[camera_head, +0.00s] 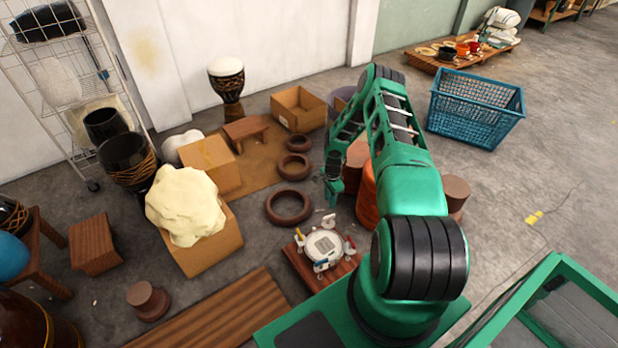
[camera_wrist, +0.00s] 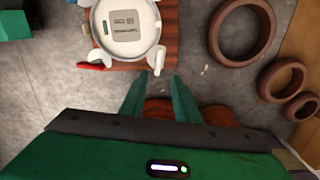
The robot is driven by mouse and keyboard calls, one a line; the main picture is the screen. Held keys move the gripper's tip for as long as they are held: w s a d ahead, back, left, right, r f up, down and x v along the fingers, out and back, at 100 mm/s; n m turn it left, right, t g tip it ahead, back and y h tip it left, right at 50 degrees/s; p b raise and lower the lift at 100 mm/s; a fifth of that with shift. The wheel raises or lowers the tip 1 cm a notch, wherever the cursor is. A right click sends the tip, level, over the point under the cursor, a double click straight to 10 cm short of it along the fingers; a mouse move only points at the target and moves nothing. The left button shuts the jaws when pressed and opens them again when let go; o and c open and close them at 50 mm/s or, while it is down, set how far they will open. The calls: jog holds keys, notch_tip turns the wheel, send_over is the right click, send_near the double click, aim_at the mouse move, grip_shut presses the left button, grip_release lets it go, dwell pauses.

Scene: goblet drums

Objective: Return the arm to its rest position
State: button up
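My green arm (camera_head: 408,190) is raised and bent, and its far end hangs down in front of the elbow. My gripper (camera_head: 331,200) points down near the brown rings, to the upper right of the white round device. In the wrist view my gripper (camera_wrist: 158,82) has its two green fingers apart with nothing between them. Grey floor shows between the fingertips. The white round device (camera_wrist: 128,28) lies on a wooden board just beyond the fingers; in the head view the device (camera_head: 324,246) has small items around it.
Brown rings (camera_head: 288,207) lie left of my gripper. An orange drum (camera_head: 367,200) and brown cylinders (camera_head: 455,191) stand partly hidden by my arm. Cardboard boxes (camera_head: 208,248) are at left. A blue crate (camera_head: 474,110) stands at right. Open floor (camera_head: 560,160) lies right of the arm.

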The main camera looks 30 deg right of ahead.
notch_tip(320, 180, up, 32)
jog(key=s+r+n+h, duration=0.1)
jog(key=s+n, duration=0.2)
jog(key=n, duration=0.3)
jog(key=s+a+r+n, duration=0.1)
jog(key=s+a+r, duration=0.1)
jog(key=s+r, duration=0.45)
jog(key=s+a+r+n, duration=0.1)
jog(key=s+r+n, duration=0.15)
jog(key=r, duration=0.75)
jog(key=s+a+r+n, duration=0.1)
jog(key=s+a+r, duration=0.2)
jog(key=s, duration=0.5)
jog(key=s+a+r+n, duration=0.1)
jog(key=s+a+r, duration=0.2)
jog(key=s, duration=0.6)
jog(key=s+a+r+n+y, duration=0.1)
jog(key=s+a+r+n, duration=0.1)
jog(key=s+a+r, duration=0.2)
jog(key=s+a, duration=0.2)
jog(key=s, duration=0.2)
jog(key=shift+s+a, duration=0.35)
jog(key=shift+a, duration=0.05)
